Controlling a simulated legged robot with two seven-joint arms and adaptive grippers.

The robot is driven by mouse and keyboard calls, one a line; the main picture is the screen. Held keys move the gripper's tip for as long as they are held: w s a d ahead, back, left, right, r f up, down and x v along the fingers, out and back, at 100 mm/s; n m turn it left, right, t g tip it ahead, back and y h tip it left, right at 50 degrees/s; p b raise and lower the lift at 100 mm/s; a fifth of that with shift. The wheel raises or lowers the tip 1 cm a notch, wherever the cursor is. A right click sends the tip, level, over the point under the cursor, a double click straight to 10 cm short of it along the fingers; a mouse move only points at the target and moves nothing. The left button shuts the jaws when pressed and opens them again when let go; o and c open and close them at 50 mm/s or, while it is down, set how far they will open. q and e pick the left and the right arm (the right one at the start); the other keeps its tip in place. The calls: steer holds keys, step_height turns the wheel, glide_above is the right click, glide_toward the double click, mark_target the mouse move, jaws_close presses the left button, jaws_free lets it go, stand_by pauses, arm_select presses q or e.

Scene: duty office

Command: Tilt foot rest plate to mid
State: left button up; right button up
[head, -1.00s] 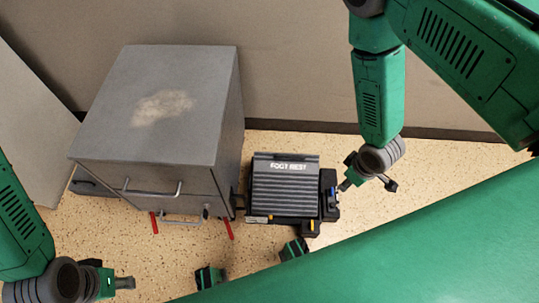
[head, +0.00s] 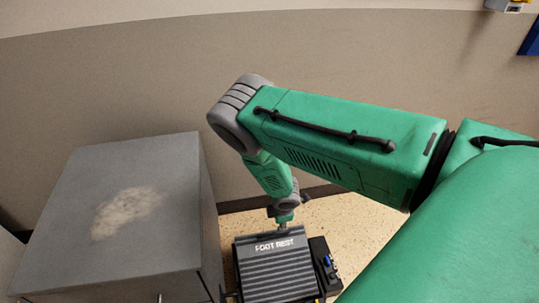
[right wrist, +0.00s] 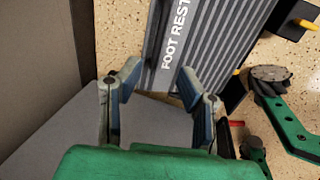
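The foot rest (head: 272,271) is a dark ribbed plate labelled "FOOT REST", low in the head view with its near part cut off. Its plate also shows in the right wrist view (right wrist: 200,45). My right gripper (head: 284,224) is at the plate's far, labelled edge. In the right wrist view its two fingers are apart (right wrist: 160,73), with the labelled end of the plate near the gap between the tips. I cannot tell whether they touch the plate. The plate's exact tilt is unclear. My left gripper is not in view.
A grey cabinet (head: 112,215) with a worn patch on top stands left of the foot rest. The wall (head: 110,90) is close behind. Speckled floor (head: 345,235) is open to the right. Blue and black fittings (head: 328,264) sit at the foot rest's right side.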

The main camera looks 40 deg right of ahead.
mark_target(277, 234)
steer(key=b+x, duration=0.6)
steer(key=x, duration=0.7)
steer(key=shift+s, duration=0.1)
steer(key=shift+r, duration=0.1)
steer(key=shift+c, duration=0.3)
jaws_close()
